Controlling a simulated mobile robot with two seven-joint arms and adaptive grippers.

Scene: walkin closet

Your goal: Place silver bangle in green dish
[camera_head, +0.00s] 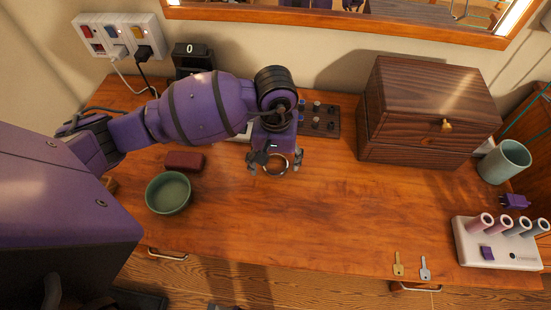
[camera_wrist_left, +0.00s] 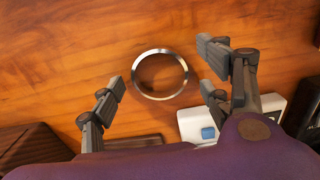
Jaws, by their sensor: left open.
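The silver bangle (camera_head: 275,170) lies on the wooden desk below my left gripper (camera_head: 274,163). In the left wrist view the bangle (camera_wrist_left: 159,54) is a shiny ring lying between and slightly beyond the fingertips of the left gripper (camera_wrist_left: 160,82). The fingers are spread apart and hold nothing. I cannot tell their exact height above the desk. The green dish (camera_head: 169,193) is an empty round bowl on the left of the desk, to the left of the bangle. My right gripper is not in view.
A dark red case (camera_head: 184,162) lies just behind the dish. A dark wooden box (camera_head: 425,110) stands at the back right. A dark tray (camera_head: 319,120) with small items is behind the gripper. Two keys (camera_head: 411,265) lie near the front edge. The desk's middle is clear.

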